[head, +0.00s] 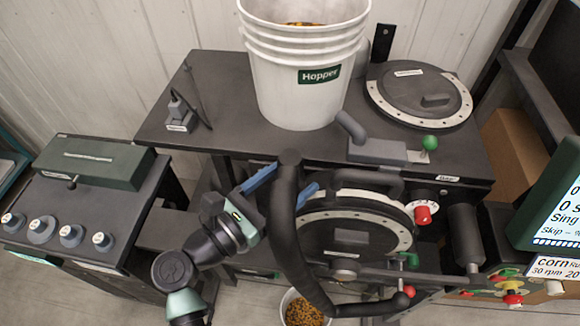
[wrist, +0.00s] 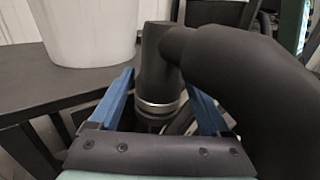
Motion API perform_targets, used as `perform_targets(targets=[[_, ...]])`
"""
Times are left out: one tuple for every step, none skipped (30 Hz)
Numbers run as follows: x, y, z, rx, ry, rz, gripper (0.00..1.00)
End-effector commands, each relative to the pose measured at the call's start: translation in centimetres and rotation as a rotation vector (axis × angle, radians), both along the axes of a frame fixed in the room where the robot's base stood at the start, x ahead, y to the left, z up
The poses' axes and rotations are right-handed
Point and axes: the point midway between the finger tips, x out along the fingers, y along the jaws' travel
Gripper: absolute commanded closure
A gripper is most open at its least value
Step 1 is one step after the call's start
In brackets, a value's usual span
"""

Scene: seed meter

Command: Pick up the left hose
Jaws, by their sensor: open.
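The left hose (head: 283,225) is a thick black tube. Its upper end is at the front edge of the dark bench, and it curves down in front of the round seed meter (head: 345,238) towards the lower right. My gripper (head: 284,184) is open, with one blue finger on each side of the hose's upper part. In the wrist view, the hose (wrist: 228,62) fills the middle and right, with a silver ring at its neck between the blue fingers of my gripper (wrist: 160,90). Whether the fingers touch it cannot be told.
A white bucket labelled Hopper (head: 302,80) stands on the bench (head: 228,95) behind the hose. A round dark lid (head: 418,92) lies right of it. A side table with knobs (head: 70,215) is at left. A bucket of grains (head: 303,310) sits below. A screen (head: 550,215) is at right.

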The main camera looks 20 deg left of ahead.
Motion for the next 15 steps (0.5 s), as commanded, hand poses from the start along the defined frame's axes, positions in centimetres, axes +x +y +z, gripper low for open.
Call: perform_targets(targets=[[0.7,-0.2,0.5,-0.003,0.001,-0.002,0.19],[1.1,-0.4,0.4,-0.001,0.002,-0.001,0.19],[1.6,-0.6,0.3,-0.002,0.001,-0.002,0.19],[2.0,-0.7,0.3,-0.002,0.000,-0.002,0.19],[2.3,-0.8,0.3,-0.001,-0.001,-0.001,0.19],[2.5,-0.9,0.2,0.000,-0.001,-0.001,0.19],[2.7,-1.0,0.1,0.000,0.000,0.000,0.19],[2.8,-1.0,0.1,0.000,0.000,0.000,0.19],[2.9,-1.0,0.0,0.000,-0.001,0.001,0.19],[2.9,-1.0,0.0,0.000,-0.001,0.001,0.19],[2.9,-1.0,-0.1,0.000,-0.001,0.001,0.19],[2.9,-1.0,-0.1,0.000,-0.001,0.001,0.19],[2.9,-1.0,-0.1,0.000,-0.001,0.001,0.19],[2.9,-1.0,-0.1,0.000,-0.001,0.001,0.19],[2.9,-1.0,-0.1,0.000,-0.001,0.001,0.23]])
